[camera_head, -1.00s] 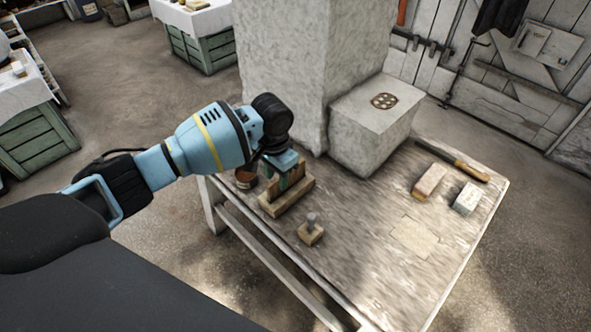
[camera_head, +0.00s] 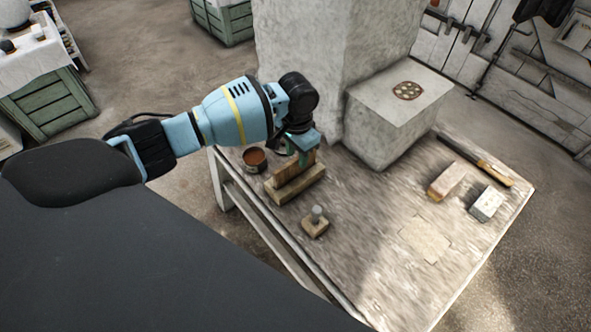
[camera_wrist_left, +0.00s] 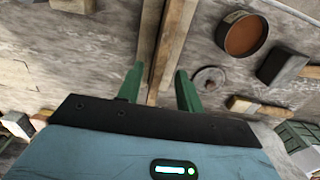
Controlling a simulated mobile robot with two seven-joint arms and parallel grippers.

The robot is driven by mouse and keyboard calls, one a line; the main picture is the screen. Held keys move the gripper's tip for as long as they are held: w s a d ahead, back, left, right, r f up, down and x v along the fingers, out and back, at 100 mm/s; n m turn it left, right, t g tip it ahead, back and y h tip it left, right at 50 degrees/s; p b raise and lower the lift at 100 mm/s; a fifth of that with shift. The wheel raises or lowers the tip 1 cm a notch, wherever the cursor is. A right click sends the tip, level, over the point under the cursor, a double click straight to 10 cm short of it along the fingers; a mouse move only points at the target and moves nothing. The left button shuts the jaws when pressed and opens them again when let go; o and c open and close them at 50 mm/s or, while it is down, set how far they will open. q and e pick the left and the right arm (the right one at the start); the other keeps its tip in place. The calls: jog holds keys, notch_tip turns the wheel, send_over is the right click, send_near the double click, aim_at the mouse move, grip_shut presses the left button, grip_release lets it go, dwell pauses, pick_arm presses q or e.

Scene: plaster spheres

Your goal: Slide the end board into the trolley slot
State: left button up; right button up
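A small upright wooden board (camera_head: 284,172) stands in a slotted wooden block (camera_head: 305,186) on the worn worktable, near its left edge. I take it for the end board; I cannot tell a trolley apart from this block. My left gripper (camera_head: 294,154) is just above the board's top, its green fingers pointing down. In the left wrist view the gripper (camera_wrist_left: 160,88) has its fingers spread, with the narrow wooden strip of the board (camera_wrist_left: 151,40) between them. Gaps show beside it, so it looks unheld. The board's lower part is partly hidden. My right gripper is out of view.
A round brown tin (camera_head: 254,160) is left of the block. A small wooden piece with a grey knob (camera_head: 316,216) is in front. A plaster pillar and step (camera_head: 385,125) rise behind. Two small blocks (camera_head: 447,181) (camera_head: 487,204) and a long-handled tool (camera_head: 485,165) lie right.

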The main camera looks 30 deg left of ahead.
aim_at(297, 166)
pick_arm(q)
notch_tip(297, 166, down, 5)
jog(key=shift+s+d+f+b, duration=0.1)
jog(key=shift+b, duration=0.3)
grip_shut()
